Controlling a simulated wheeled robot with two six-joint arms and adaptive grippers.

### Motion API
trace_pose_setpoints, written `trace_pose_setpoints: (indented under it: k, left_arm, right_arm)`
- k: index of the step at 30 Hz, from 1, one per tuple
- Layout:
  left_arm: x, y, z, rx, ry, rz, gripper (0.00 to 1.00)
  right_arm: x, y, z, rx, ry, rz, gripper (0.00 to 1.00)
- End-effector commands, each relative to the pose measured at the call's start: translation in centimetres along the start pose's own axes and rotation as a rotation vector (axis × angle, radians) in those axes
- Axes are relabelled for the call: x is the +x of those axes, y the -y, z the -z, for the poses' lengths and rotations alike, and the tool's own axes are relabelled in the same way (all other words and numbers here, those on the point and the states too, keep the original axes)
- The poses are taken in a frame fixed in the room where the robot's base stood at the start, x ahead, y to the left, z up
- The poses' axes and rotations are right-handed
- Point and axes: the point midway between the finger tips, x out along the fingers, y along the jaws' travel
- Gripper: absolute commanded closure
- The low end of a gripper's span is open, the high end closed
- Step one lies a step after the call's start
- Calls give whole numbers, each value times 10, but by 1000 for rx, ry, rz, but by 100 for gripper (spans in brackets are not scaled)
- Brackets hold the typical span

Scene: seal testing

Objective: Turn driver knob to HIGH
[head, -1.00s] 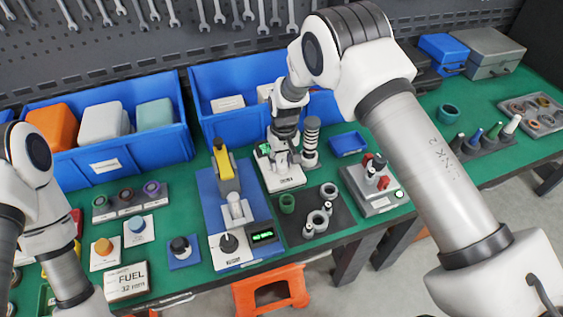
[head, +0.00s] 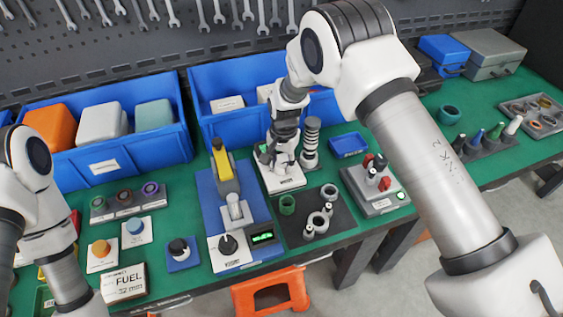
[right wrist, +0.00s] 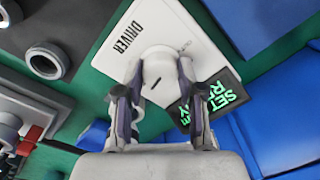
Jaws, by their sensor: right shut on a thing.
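The driver unit (head: 288,183) is a white panel at the middle of the bench, below the right blue bin. In the right wrist view its panel (right wrist: 135,38) reads DRIVER. The round white driver knob (right wrist: 159,68) sits between the fingers of my right gripper (right wrist: 158,95), which is shut on it; a short dark mark shows on the knob. A dark display (right wrist: 222,93) with green letters starting "SET" lies beside the panel, partly hidden by a finger. No HIGH label is readable. In the head view my right gripper (head: 283,160) hides the knob. My left gripper is out of frame.
A grey ringed post (head: 310,145) stands close right of the driver unit. A blue press fixture (head: 205,190) with a yellow part is at left, and a dark mat (head: 300,228) with several rings is in front. A blue tray (head: 349,144) lies to the right.

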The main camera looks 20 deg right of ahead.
Motion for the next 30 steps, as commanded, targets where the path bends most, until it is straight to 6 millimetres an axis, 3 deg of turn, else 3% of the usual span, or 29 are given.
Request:
trace_pose_setpoints:
  k: [18,19,21,30]
  left_arm:
    - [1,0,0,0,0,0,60]
    - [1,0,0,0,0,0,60]
    - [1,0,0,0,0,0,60]
    - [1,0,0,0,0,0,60]
  right_arm:
    - [0,0,0,51,-3,1,97]
    - [0,0,0,51,-3,1,55]
    - [0,0,0,50,-3,1,37]
    - [-1,0,0,50,-3,1,37]
